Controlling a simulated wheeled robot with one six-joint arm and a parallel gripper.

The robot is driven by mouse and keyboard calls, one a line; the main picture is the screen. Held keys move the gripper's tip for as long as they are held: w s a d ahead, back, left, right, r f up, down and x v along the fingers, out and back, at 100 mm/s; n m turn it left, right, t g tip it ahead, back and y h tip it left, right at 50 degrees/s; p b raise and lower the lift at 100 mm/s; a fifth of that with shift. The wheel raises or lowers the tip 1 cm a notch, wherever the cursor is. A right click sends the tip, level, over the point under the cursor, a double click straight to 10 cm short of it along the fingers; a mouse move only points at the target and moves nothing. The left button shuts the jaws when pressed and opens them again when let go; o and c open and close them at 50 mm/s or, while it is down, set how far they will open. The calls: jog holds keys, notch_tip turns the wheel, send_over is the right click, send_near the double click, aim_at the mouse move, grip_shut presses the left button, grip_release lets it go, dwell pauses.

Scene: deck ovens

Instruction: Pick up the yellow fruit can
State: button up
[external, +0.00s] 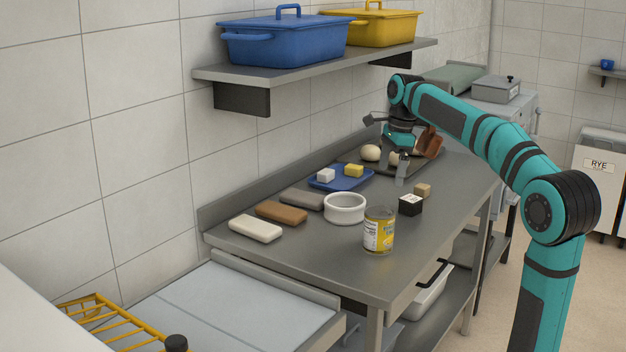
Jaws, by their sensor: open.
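The yellow fruit can (379,231) stands upright near the front right edge of the steel table, with a pale label on its left side and a metal top. My gripper (402,181) is open and points down over the far part of the table. It is well behind the can and apart from it. A small pale object shows close to its fingers, but I cannot tell whether they touch it.
A white round bowl (345,208) stands just left of the can. A blue tray (342,184) holds two small blocks. A shelf (230,75) with blue and yellow lidded containers overhangs the back.

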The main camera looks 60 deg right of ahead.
aim_at(383, 211)
jog(key=f, duration=0.4)
jog(key=w+a+f, duration=0.1)
jog(key=f, duration=0.6)
jog(key=shift+w+a+f, duration=0.15)
jog(key=shift+f, duration=0.25)
jog(key=shift+w+a+f, duration=0.1)
jog(key=shift+a+f, duration=0.05)
jog(key=shift+f, duration=0.7)
jog(key=shift+w+a+f, duration=0.15)
jog(key=shift+a+f, duration=0.05)
jog(key=shift+f, duration=0.7)
jog(key=shift+w+a+f, duration=0.1)
jog(key=shift+a+f, duration=0.05)
jog(key=shift+f, duration=0.7)
jog(key=c, duration=1.5)
